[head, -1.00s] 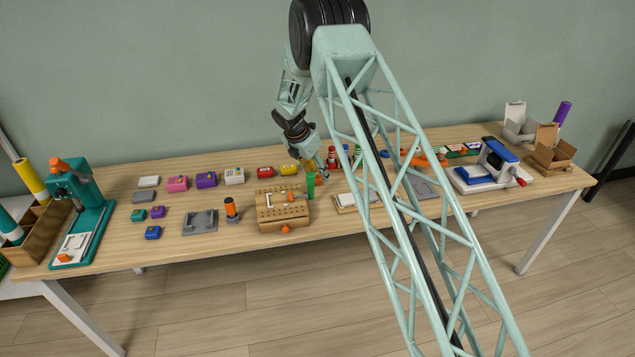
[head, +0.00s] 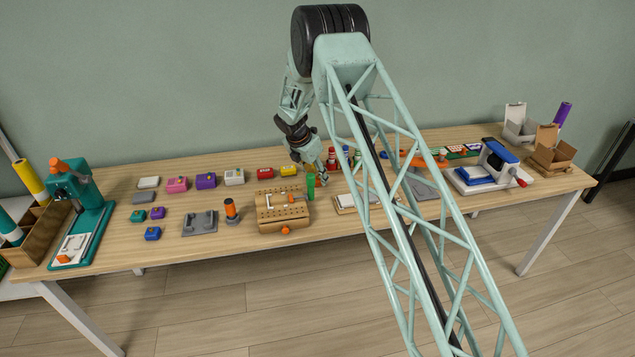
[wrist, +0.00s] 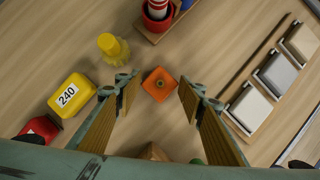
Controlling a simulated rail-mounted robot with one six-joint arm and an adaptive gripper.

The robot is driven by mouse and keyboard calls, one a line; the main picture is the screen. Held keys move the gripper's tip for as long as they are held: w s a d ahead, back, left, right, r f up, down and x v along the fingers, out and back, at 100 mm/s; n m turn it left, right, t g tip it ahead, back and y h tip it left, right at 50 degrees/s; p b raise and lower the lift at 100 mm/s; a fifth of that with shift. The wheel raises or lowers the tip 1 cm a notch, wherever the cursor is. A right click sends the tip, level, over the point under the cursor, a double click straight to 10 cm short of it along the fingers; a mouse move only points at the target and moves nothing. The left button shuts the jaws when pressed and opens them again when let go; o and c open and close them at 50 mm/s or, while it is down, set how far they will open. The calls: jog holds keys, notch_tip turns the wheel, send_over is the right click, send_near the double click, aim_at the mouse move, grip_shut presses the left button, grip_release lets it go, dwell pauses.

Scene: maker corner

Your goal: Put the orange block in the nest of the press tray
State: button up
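The orange block (wrist: 160,83) is a small rounded square with a darker knob on top. In the wrist view it lies on the table between and just beyond my two fingertips. My gripper (wrist: 159,92) is open, with a gap on each side of the block and no visible contact. In the head view my gripper (head: 319,178) is low over the table's back middle, and the block is mostly hidden there. The teal press (head: 82,205) stands at the far left, with a pale tray (head: 72,249) at its base. Details of the nest are too small to tell.
In the wrist view a yellow block marked 240 (wrist: 72,95) and a yellow peg-like piece (wrist: 112,46) lie left of my gripper. A wooden rack with pale blocks (wrist: 250,108) lies right. A wooden holed stand (head: 283,210) and a grey fixture (head: 200,223) stand toward the press.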

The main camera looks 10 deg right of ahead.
aim_at(319, 182)
jog(key=c, duration=0.4)
jog(key=shift+r, duration=0.15)
notch_tip(319, 182, up, 10)
jog(key=p, duration=0.1)
dwell(0.6)
jog(key=shift+s+f, duration=0.15)
jog(key=shift+f, duration=0.05)
dwell(0.4)
jog(key=s+f+m+g+y, duration=0.1)
jog(key=s+f+m+g, duration=0.1)
jog(key=s+m, duration=1)
jog(key=s+f+m+g+y, duration=0.2)
jog(key=s+m+g, duration=0.3)
jog(key=s+m, duration=0.8)
jog(key=s, duration=0.8)
jog(key=shift+s+f+y, duration=0.15)
jog(key=shift+s+y, duration=0.15)
jog(key=shift+s, duration=0.1)
